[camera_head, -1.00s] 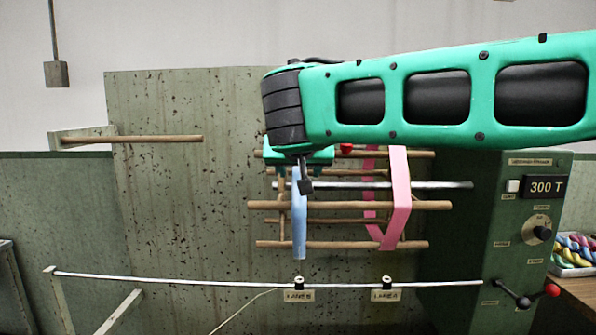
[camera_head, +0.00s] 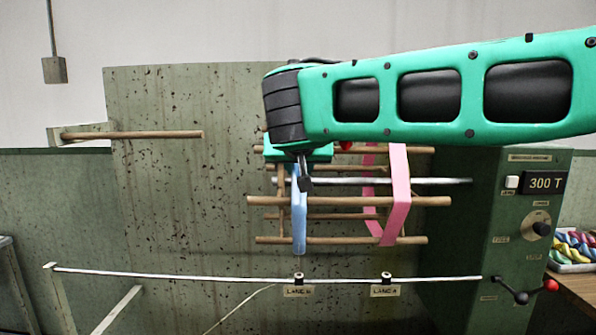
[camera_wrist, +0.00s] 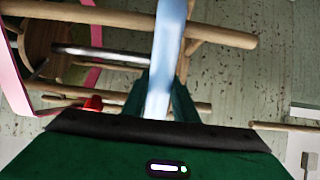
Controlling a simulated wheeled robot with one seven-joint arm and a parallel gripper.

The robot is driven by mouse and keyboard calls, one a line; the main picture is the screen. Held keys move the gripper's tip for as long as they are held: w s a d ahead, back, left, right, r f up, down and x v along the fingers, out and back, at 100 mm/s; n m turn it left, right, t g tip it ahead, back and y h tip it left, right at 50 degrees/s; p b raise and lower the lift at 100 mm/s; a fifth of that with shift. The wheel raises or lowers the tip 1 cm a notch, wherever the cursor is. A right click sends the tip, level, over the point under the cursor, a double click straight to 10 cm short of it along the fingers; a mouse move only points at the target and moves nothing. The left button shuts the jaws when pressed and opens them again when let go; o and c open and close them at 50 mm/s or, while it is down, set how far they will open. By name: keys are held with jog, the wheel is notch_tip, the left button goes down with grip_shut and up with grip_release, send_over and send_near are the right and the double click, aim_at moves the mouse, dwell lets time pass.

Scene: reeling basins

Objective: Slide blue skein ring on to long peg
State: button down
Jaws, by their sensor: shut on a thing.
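The blue skein ring (camera_head: 299,215) hangs as a narrow, nearly edge-on band at the left end of the reel of wooden bars. In the wrist view the blue ring (camera_wrist: 167,55) runs up from between the dark green fingers (camera_wrist: 163,98). The lower part of the ring is close to the reel bars; I cannot tell if it touches them. The long wooden peg (camera_head: 135,135) sticks out to the right from a bracket at the left, empty.
A pink skein (camera_head: 397,190) is around the reel's bars (camera_head: 345,202) to the right. A thin white rail (camera_head: 200,275) crosses low in front with lane labels. The green control box (camera_head: 515,230) stands at right. The panel between peg and reel is clear.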

jog(key=shift+r, duration=0.45)
dwell(0.3)
jog(key=shift+a, duration=1.9)
jog(key=shift+a, duration=1.75)
jog(key=shift+w+a, duration=0.15)
jog(key=shift+a, duration=1.45)
